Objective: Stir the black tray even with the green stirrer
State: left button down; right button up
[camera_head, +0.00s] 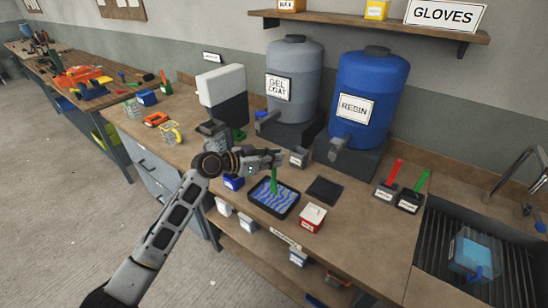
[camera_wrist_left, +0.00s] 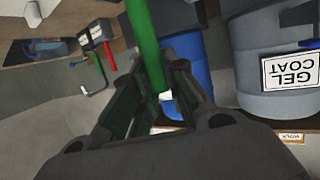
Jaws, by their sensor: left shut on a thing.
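The black tray (camera_head: 292,205) lies on the wooden bench and holds blue and pale liquid in wavy streaks. My left gripper (camera_head: 276,160) is above the tray and shut on the green stirrer (camera_head: 274,180). The stirrer points down, and its lower end meets the streaked liquid near the tray's back edge. In the left wrist view the green stirrer (camera_wrist_left: 147,45) runs between the fingers of my left gripper (camera_wrist_left: 158,85). My right gripper is not in view.
A dark flat square (camera_head: 325,190) and a red box with a white top (camera_head: 312,218) sit right of the tray. A blue box (camera_head: 233,182) sits to its left. Gel coat (camera_head: 295,65) and resin (camera_head: 365,85) barrels stand behind. A sink (camera_head: 485,260) is at right.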

pick_arm(q)
jog(key=shift+f+b, duration=1.15)
jog(key=shift+f, duration=0.35)
jog(key=shift+w+a+f, duration=0.1)
